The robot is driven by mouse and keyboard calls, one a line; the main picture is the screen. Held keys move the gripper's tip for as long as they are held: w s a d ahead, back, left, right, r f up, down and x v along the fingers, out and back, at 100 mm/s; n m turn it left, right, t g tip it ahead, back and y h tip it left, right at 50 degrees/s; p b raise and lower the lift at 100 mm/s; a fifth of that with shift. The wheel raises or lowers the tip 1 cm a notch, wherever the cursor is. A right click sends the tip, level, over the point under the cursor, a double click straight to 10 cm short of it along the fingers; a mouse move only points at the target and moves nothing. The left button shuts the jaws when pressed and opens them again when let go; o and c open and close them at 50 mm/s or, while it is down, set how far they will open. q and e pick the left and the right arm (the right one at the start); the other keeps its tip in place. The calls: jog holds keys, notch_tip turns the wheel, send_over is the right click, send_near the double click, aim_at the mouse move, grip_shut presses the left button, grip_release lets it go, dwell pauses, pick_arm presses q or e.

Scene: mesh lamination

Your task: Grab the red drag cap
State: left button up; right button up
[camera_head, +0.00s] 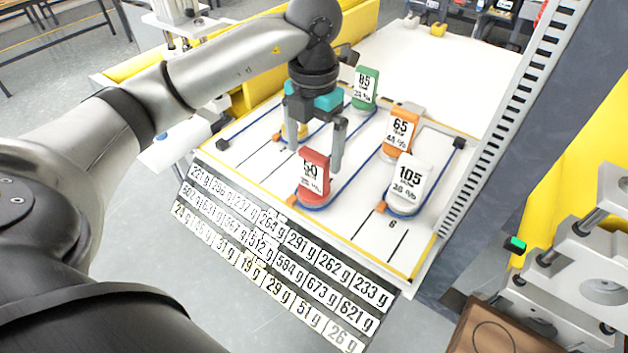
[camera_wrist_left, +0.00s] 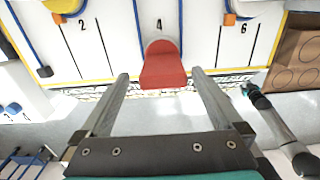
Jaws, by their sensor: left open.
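The red drag cap (camera_head: 313,178), labelled 60, stands at the front edge of the white board near lane 4. In the left wrist view the red cap (camera_wrist_left: 163,70) lies ahead, centred between the finger ends. My left gripper (camera_head: 314,155) is open and comes down from above, its fingers around or just behind the cap's top; contact cannot be told. Its two fingers also show spread in the left wrist view (camera_wrist_left: 160,75). My right gripper (camera_wrist_left: 246,90) seems to show small at the right of the left wrist view; its jaws are too small to read.
An orange cap (camera_head: 400,130) and a white cap (camera_head: 408,185) stand right of the red one, a green cap (camera_head: 366,85) behind. Blue cords run along the board (camera_head: 262,165). A label strip (camera_head: 275,262) lines its front. A wooden box (camera_head: 485,335) is at lower right.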

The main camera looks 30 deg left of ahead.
aim_at(314, 175)
pick_arm(q)
jog(key=shift+s+d+f+p, duration=0.1)
jog(key=shift+f+p, duration=0.2)
jog(key=shift+f, duration=1.35)
jog(key=shift+s+d+f+p, duration=0.1)
jog(key=shift+f+p, duration=0.15)
jog(key=shift+f, duration=1.4)
jog(key=shift+c, duration=0.2)
grip_shut()
jog(key=shift+r, duration=0.1)
